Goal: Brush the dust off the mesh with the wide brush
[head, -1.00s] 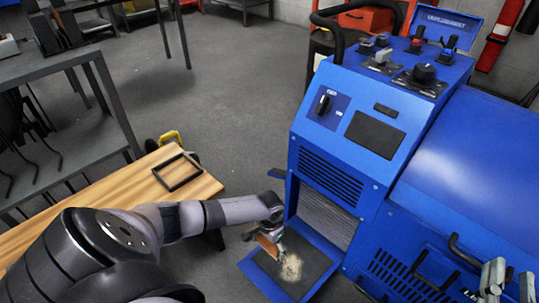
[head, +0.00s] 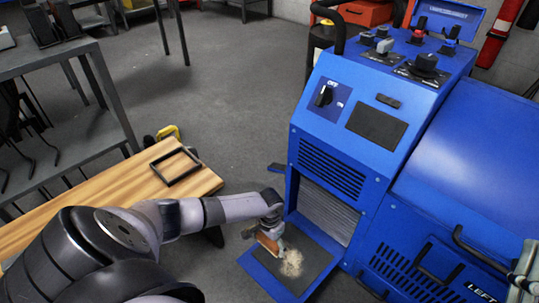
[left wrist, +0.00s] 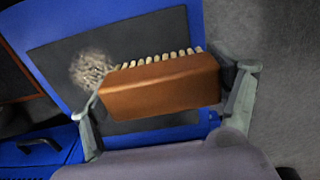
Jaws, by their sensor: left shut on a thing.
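The wide brush (left wrist: 160,88) has a brown wooden block and pale bristles. My left gripper (head: 268,236) is shut on it, one finger at each end, as the left wrist view (left wrist: 165,95) shows. The mesh (head: 312,262) is a dark flat panel in a blue frame low at the front of the blue machine. A patch of pale dust (head: 291,263) lies on the mesh, close to the brush; in the left wrist view the dust (left wrist: 92,68) is just beyond the brush's left end. I cannot tell whether the bristles touch the mesh. Part of my right gripper (head: 525,268) shows at the right edge.
The blue machine (head: 335,140) stands behind the mesh, with its dial near OFF and a ribbed opening (head: 325,210) above the mesh. A wooden bench (head: 130,190) with a black frame (head: 176,167) is at left. Grey floor (head: 235,90) is clear beyond.

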